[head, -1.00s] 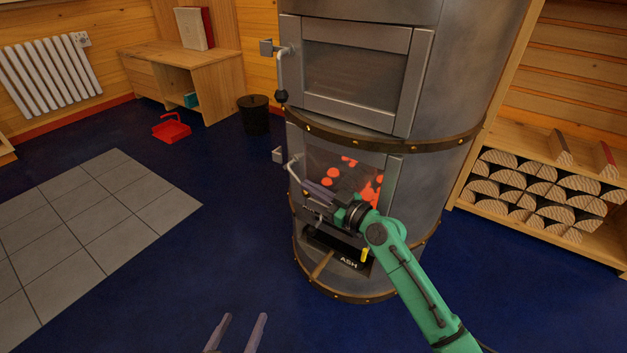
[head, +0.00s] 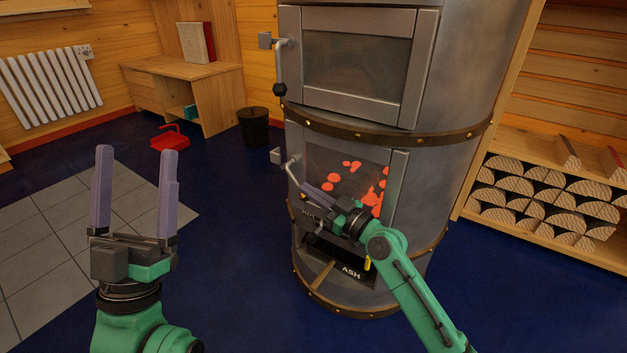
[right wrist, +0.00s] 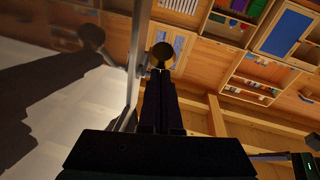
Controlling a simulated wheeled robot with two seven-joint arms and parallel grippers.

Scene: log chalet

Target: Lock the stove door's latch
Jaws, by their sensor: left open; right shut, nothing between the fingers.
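The grey metal stove (head: 455,80) has an upper door (head: 358,60) and a lower door (head: 398,185) with glowing embers behind its glass. The lower door's latch handle (head: 291,170) is a bent metal bar at its left edge; its lower end is hidden by my gripper. My right gripper (head: 304,187) is shut and empty, its tips at this handle. In the right wrist view a round knob (right wrist: 162,53) sits just beyond the shut fingers; I cannot tell whether they touch. My left gripper (head: 137,152) is open and empty, raised left of the stove.
The upper door has its own handle with a black knob (head: 280,89). An ash drawer (head: 350,273) lies below my right gripper. A black bin (head: 254,126), a red dustpan (head: 170,141) and a wooden desk (head: 212,85) stand behind left. Stacked logs (head: 550,205) are at right.

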